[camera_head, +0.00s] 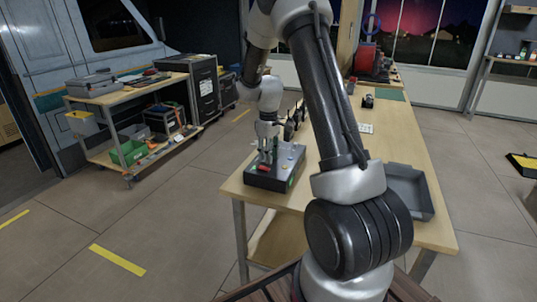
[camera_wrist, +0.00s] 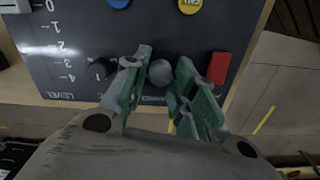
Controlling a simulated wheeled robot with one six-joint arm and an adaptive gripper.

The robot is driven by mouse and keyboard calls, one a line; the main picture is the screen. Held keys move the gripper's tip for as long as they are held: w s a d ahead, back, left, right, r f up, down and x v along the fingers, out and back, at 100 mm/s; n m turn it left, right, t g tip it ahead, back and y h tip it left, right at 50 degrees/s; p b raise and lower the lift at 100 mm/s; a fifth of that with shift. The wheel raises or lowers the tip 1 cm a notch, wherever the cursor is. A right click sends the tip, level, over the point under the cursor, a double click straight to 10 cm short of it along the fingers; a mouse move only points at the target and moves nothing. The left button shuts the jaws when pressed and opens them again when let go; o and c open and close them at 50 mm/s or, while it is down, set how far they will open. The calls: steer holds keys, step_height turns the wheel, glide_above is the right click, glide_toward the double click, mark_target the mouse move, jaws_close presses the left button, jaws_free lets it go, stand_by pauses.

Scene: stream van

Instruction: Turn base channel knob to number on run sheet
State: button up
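The dark control box (camera_head: 262,181) sits on the near left corner of the wooden table. In the wrist view its panel (camera_wrist: 80,35) shows a round grey knob (camera_wrist: 161,73) above a partly hidden label that seems to read CHANNEL. My gripper (camera_wrist: 163,68) has its green-padded fingers apart, one on each side of this knob; I cannot tell whether either touches it. The gripper is also over the box in the head view (camera_head: 267,150). The knob's pointer and number marks are hidden or unclear. I cannot identify the run sheet for certain or read any number.
A small black knob (camera_wrist: 100,70) lies left of the grey one, beside a LEVEL scale. A red switch (camera_wrist: 219,67), a blue button (camera_wrist: 118,3) and a yellow button (camera_wrist: 190,6) are close. A grey tray (camera_head: 418,190) and white sheet (camera_head: 366,128) lie on the table.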

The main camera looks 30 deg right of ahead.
jaws_close()
steer(key=shift+m, duration=0.3)
steer(key=m, duration=0.5)
steer(key=shift+m, duration=0.3)
steer(key=m, duration=0.5)
steer(key=shift+d, duration=0.1)
steer(key=m, duration=0.6)
steer(key=shift+m, duration=0.3)
steer(key=m, duration=0.6)
